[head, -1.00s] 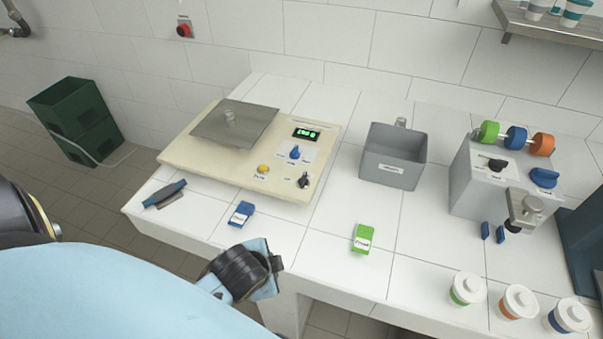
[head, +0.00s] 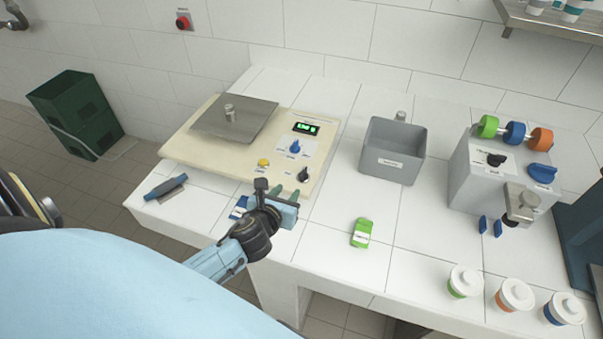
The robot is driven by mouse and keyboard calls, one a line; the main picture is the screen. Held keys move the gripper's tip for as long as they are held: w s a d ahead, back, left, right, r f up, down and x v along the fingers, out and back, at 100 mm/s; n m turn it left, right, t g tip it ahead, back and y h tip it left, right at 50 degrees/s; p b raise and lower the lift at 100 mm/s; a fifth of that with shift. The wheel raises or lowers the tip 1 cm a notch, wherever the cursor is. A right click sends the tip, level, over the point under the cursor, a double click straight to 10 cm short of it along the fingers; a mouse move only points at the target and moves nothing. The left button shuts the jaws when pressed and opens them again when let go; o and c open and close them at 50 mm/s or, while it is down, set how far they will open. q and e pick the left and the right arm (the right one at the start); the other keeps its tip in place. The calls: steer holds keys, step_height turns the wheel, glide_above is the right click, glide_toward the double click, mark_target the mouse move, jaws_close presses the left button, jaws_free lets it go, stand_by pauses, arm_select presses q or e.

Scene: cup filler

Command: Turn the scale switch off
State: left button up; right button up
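The cream scale (head: 190,155) stands on the tiled counter with a metal plate on top. Its display (head: 306,128) is lit green. A black switch knob (head: 304,174) sits at its front right corner, with a blue knob (head: 295,147) and a yellow button (head: 263,163) nearby. My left gripper (head: 285,193) is just in front of the scale's front edge, close to the black knob and apart from it. Its two fingertips point toward the scale with a gap between them and nothing seen in it. My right gripper is out of view.
A blue packet (head: 238,211) is partly hidden behind my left gripper. A green packet (head: 361,233) lies to the right. A grey bin (head: 393,160) and a grey machine (head: 480,190) stand further right. A blue-handled tool (head: 167,188) lies at the counter's left edge.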

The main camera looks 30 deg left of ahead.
mark_target(303, 173)
arm_select(q)
steer(key=b+x, duration=0.1)
steer(key=x, duration=1.2)
steer(key=shift+b, duration=0.35)
steer(key=shift+c, duration=0.3)
jaws_close()
